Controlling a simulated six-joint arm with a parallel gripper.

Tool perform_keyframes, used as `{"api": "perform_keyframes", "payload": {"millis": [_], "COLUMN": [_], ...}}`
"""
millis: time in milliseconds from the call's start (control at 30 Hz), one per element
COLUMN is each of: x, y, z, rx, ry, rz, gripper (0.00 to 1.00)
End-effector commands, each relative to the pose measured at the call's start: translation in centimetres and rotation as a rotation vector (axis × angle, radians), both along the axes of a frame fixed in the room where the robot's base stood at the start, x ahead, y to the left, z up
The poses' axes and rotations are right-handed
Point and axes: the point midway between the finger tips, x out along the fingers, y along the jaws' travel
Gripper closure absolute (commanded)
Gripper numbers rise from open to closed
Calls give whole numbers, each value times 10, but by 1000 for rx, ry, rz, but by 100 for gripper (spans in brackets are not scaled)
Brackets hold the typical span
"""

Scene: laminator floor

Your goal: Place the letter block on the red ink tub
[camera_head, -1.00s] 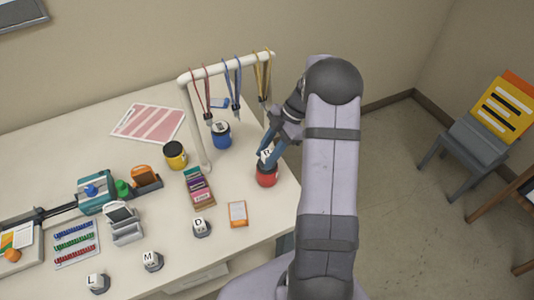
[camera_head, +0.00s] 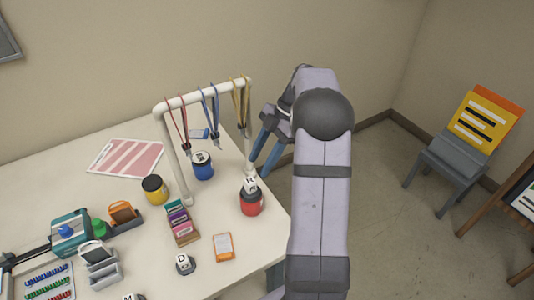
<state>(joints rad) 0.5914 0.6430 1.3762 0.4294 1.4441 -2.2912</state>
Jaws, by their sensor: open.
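A white letter block (camera_head: 249,184) sits on top of the red ink tub (camera_head: 251,203) near the table's right edge. My gripper (camera_head: 258,170) is open, with its blue fingers just above and to the right of the block. Whether a fingertip still touches the block I cannot tell. Another letter block marked D (camera_head: 184,260) stands on a dark base near the front. A further block marked M (camera_head: 133,297) is cut off by the bottom edge. A block also stands on the blue ink tub (camera_head: 203,170). The yellow ink tub (camera_head: 154,189) has no block on it.
A white rack (camera_head: 205,96) with hanging red, blue and yellow lanyards stands close behind my gripper. Color-labelled pads (camera_head: 180,222) and an orange-edged card (camera_head: 223,247) lie left of the red tub. The floor lies beyond the table's right edge.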

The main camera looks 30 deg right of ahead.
Motion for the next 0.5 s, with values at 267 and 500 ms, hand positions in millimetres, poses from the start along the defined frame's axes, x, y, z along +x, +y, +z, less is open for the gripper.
{"api": "perform_keyframes", "payload": {"millis": [267,500], "x": [0,-1], "y": [-16,-19], "z": [26,33], "rx": [-1,0], "ry": [0,1], "rz": [0,0], "gripper": [58,58]}}
